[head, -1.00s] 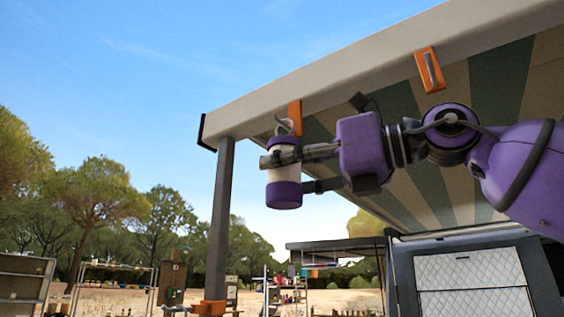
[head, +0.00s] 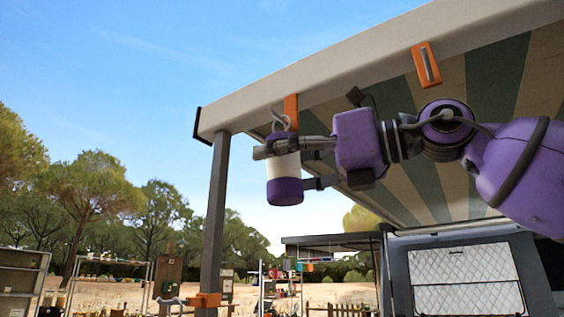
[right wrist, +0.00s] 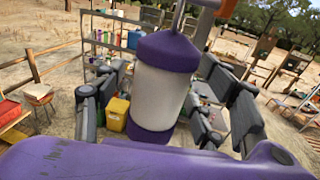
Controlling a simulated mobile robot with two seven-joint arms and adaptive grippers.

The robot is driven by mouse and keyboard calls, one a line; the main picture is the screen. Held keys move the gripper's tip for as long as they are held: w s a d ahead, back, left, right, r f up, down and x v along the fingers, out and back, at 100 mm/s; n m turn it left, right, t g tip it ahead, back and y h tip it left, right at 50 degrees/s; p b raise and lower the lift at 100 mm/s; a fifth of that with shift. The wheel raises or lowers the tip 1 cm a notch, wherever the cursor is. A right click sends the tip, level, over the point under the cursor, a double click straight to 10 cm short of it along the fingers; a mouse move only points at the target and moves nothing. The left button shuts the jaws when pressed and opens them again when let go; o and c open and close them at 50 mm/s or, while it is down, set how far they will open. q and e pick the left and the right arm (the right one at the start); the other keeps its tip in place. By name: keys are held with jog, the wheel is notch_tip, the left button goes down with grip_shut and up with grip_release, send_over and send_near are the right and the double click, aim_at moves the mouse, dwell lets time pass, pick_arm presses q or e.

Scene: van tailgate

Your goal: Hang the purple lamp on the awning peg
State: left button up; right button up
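The purple lamp (head: 284,191) has a white middle, a purple cap and base, and a grey hook-shaped loop on top. It hangs almost upright, with its loop at the orange awning peg (head: 291,106) under the beam's left end. The loop seems to be on the peg, though the exact contact is too small to tell. My right gripper (head: 288,165) has its fingers around the lamp body. In the right wrist view the lamp (right wrist: 163,92) stands between the spread fingers with narrow gaps at both sides, so the gripper looks open. My left gripper is out of view.
A second orange peg (head: 426,65) sits on the awning beam (head: 350,65) to the right. A grey post (head: 216,215) with an orange bracket (head: 205,300) stands left of the lamp. Shelves and a van panel are below. Open air lies left of the lamp.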

jog(key=v, duration=0.7)
jog(key=shift+s+d, duration=0.1)
jog(key=shift+d, duration=0.2)
jog(key=shift+a+f, duration=0.1)
